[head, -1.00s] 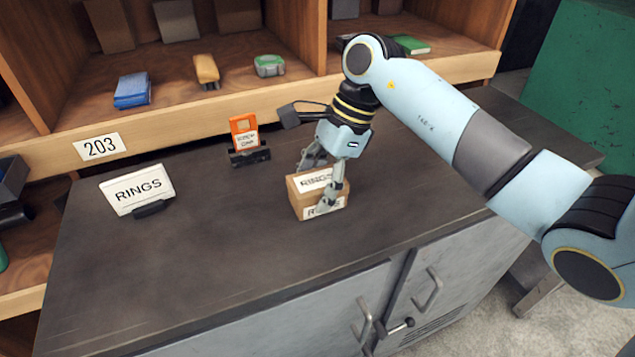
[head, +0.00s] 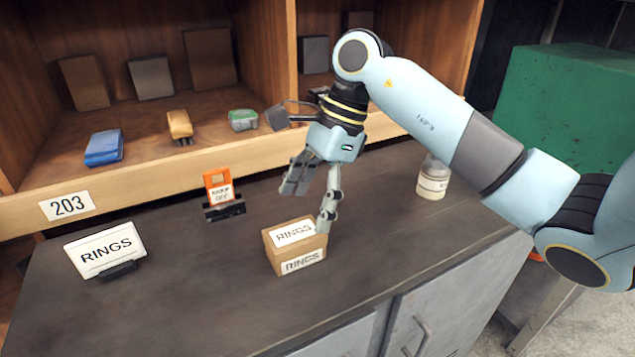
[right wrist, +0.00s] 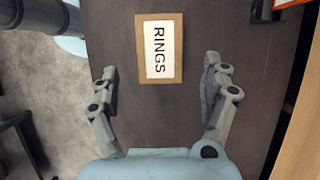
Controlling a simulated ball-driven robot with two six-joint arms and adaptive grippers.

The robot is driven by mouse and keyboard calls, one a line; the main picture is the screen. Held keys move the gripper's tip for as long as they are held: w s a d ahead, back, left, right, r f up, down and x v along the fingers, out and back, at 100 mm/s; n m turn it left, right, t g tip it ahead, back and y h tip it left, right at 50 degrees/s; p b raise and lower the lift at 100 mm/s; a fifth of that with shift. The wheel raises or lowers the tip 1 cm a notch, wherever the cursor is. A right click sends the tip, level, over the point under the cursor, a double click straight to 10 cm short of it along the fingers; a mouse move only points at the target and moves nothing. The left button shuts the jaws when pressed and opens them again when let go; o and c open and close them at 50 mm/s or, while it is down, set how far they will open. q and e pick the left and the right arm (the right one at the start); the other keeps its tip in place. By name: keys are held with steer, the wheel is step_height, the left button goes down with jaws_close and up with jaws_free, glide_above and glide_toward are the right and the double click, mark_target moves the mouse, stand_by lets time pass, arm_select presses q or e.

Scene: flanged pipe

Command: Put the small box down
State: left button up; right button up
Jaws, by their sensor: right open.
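The small box (head: 283,262) is brown cardboard with white RINGS labels on its top and front. It sits upright on the dark worktop (head: 190,300). My right gripper (head: 308,208) is open and empty, just above and behind the box, with one finger in front of or close by its right edge. In the right wrist view, the box (right wrist: 174,48) lies ahead of the open right gripper (right wrist: 160,80), between the lines of its fingers and apart from both. My left gripper is not in view.
A white RINGS sign (head: 104,250) stands at the left of the worktop, and an orange sign (head: 219,190) stands in a black holder behind. A pale labelled jar (head: 433,180) stands at the back right. The shelf edge (head: 150,190) borders the back. The front left worktop is clear.

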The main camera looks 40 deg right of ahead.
steer(key=v, duration=0.5)
steer(key=shift+b, duration=0.35)
steer(key=shift+f, duration=0.1)
